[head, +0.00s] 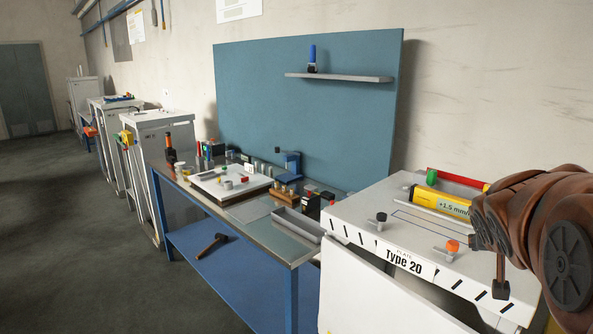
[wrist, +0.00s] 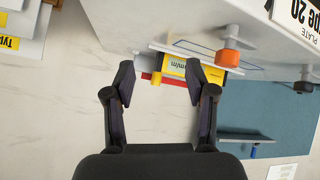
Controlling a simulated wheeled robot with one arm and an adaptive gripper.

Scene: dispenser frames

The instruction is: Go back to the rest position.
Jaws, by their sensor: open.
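My gripper (wrist: 163,83) is open in the wrist view, with nothing between its two dark fingers. In the head view my brown arm reaches in from the right edge, over the right side of the white station labelled "Plate Type 20" (head: 345,236); the fingers are hard to make out there. A yellow cylinder (head: 440,202) lies on the station's top. It also shows in the wrist view (wrist: 220,78), upside down and beyond the fingers, apart from them as far as I can tell.
The station carries a black knob (head: 381,218), an orange knob (head: 452,247) and a red bar (head: 455,178). A blue workbench (head: 290,258) with several small items stands to its left. A shelf (head: 340,77) is on the blue backboard. The floor (head: 75,220) at left is clear.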

